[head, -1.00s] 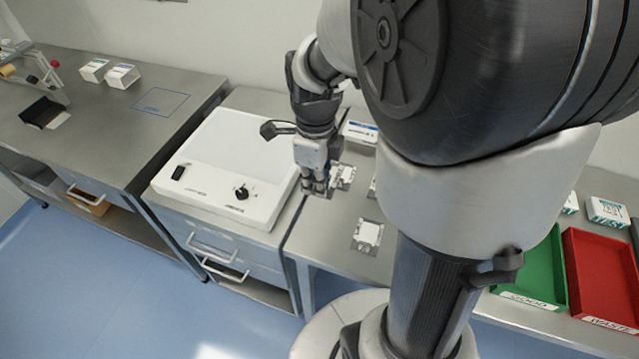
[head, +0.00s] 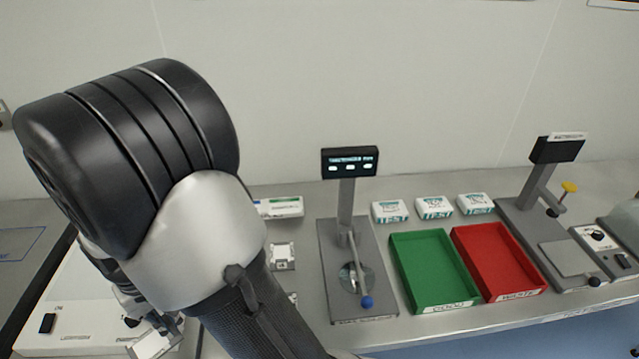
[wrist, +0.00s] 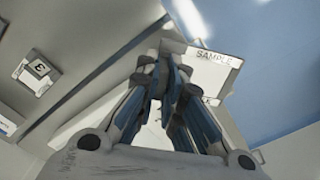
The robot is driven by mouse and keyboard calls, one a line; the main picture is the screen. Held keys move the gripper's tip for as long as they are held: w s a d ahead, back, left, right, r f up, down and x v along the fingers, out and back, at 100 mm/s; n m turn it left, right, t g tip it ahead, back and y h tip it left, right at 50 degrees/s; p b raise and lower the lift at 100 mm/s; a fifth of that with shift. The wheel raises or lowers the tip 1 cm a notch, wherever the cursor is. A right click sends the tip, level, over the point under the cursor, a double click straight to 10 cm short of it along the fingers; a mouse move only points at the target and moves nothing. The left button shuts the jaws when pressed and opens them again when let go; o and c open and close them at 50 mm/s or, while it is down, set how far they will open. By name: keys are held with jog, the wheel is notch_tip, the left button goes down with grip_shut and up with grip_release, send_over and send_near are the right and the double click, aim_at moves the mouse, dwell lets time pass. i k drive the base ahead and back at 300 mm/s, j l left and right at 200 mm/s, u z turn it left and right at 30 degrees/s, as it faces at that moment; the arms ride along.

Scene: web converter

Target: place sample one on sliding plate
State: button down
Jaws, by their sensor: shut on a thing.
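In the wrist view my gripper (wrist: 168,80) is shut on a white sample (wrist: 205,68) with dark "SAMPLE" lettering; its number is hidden. In the head view my gripper (head: 143,322) is at the lower left, mostly behind my arm. The white sample (head: 153,344) shows below it, over the front of the bench. A grey stand at the right has a flat square plate (head: 566,257); I cannot tell whether this is the sliding plate.
A clamp holder marked 3 (wrist: 38,74) lies on the bench. A lever tester (head: 352,285), a green tray (head: 432,269) and a red tray (head: 499,262) stand on it. Several test boxes (head: 433,208) line the back. A white machine (head: 62,325) is at the left.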

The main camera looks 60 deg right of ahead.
aim_at(569, 257)
jog(key=k+l, duration=0.25)
jog(key=k, duration=0.25)
jog(key=k+l, duration=0.25)
jog(key=k, duration=0.25)
jog(key=z, duration=0.4)
jog(key=k+z, duration=0.1)
jog(key=z, duration=0.35)
jog(key=l+z, duration=0.1)
jog(key=z, duration=0.3)
jog(key=l+z, duration=0.1)
jog(key=z, duration=0.3)
jog(key=k, duration=0.05)
